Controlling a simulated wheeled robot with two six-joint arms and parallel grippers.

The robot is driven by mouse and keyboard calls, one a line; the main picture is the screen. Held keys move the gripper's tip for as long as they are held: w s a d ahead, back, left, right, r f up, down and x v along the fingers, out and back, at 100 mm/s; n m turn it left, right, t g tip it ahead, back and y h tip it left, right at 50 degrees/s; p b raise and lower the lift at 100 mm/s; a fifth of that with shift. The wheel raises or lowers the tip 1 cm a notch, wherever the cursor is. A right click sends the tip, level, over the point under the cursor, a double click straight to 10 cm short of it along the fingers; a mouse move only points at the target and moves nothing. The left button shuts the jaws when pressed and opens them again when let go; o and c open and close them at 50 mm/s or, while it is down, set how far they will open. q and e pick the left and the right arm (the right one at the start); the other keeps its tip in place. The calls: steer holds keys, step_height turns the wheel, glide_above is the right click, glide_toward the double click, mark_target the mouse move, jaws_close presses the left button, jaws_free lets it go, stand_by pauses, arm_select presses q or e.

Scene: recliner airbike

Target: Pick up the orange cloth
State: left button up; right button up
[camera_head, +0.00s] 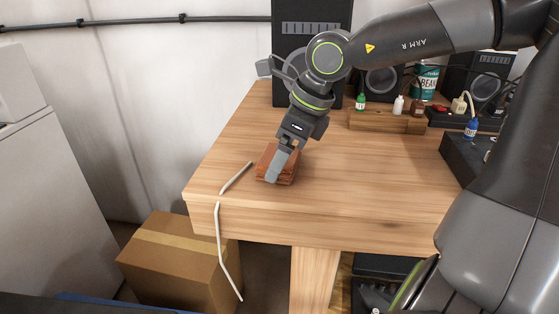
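I see no thing that is clearly an orange cloth. A small reddish-brown, block-shaped thing (291,173) lies near the front left of the wooden table; I cannot tell whether it is folded cloth or a solid block. My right gripper (274,176) points down over it, and its fingers hide part of it. From this side the fingers overlap, so I cannot tell whether they are open, or whether they touch it. My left gripper is out of view.
The wooden table (230,145) has a white stick (236,178) at its left edge and a white cord (219,245) hanging below. A wooden rack (385,121) with small bottles, a teal can (424,82) and dark speakers (290,30) stand behind. A cardboard box (165,265) sits below left.

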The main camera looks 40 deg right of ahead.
steer(key=shift+c, duration=0.7)
steer(key=shift+r, duration=0.25)
step_height(320, 180, up, 8)
steer(key=shift+p, duration=1.05)
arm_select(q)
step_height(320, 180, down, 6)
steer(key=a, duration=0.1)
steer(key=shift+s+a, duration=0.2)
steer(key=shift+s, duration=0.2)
arm_select(e)
steer(key=shift+r, duration=0.8)
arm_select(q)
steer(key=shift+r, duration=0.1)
arm_select(e)
steer(key=o, duration=0.3)
steer(key=shift+c, duration=1)
